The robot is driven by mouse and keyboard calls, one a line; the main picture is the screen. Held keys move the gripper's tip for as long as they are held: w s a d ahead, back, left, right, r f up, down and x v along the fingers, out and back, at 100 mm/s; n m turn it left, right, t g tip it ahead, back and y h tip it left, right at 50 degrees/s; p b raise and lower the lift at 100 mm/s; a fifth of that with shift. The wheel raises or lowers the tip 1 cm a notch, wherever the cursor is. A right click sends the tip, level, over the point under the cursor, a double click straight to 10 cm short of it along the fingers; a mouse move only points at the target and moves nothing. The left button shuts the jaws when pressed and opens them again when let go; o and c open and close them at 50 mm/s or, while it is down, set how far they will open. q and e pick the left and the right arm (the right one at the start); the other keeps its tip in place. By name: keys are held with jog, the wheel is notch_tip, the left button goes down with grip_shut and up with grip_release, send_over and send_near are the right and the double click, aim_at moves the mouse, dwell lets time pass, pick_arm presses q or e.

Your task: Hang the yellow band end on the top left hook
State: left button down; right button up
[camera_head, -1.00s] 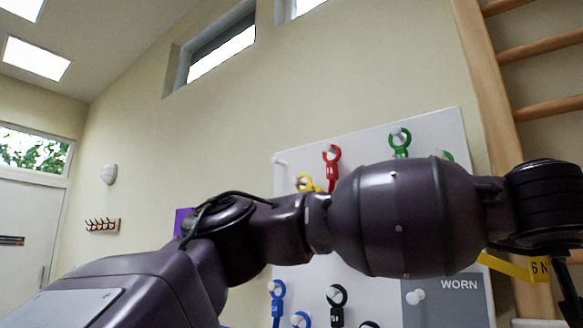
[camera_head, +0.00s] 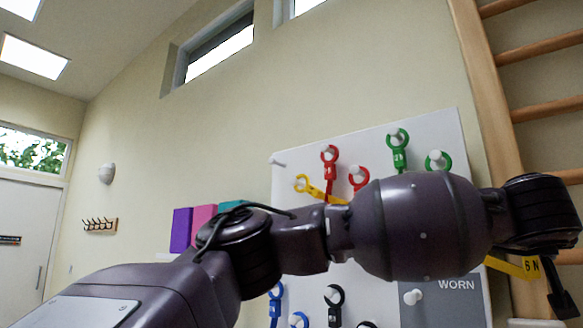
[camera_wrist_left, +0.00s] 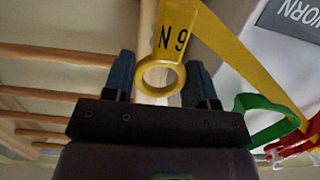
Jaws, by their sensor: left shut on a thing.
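The yellow band end, a ring with a "6 N" tag, shows in the left wrist view (camera_wrist_left: 160,77) between the fingers of my left gripper (camera_wrist_left: 161,84), which is shut on it. The top left hook (camera_head: 278,163) is a bare white peg at the upper left corner of the white board (camera_head: 300,215), well to the left of the gripper. Another yellow ring (camera_head: 302,183) hangs lower on the board. My right gripper is not in view.
Red (camera_head: 329,160) and green (camera_head: 398,148) band ends hang on other top pegs. Blue (camera_head: 276,302) and black (camera_head: 335,303) ones hang lower. My left arm crosses and hides the board's middle. Wooden wall bars (camera_head: 485,90) stand at right. A grey "WORN" panel (camera_head: 450,305) is low.

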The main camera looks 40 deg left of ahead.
pick_arm(q)
jog(key=w, duration=0.4)
jog(key=shift+w, duration=0.1)
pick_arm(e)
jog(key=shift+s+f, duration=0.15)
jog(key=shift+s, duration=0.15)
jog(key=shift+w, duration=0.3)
pick_arm(q)
jog(key=shift+w, duration=0.3)
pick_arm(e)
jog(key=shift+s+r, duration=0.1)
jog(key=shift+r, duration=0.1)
pick_arm(q)
jog(key=shift+w, duration=0.35)
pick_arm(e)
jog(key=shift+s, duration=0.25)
pick_arm(q)
jog(key=shift+w, duration=0.15)
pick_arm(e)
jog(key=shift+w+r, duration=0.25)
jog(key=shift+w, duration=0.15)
pick_arm(q)
jog(key=shift+w, duration=0.35)
jog(key=shift+w, duration=0.3)
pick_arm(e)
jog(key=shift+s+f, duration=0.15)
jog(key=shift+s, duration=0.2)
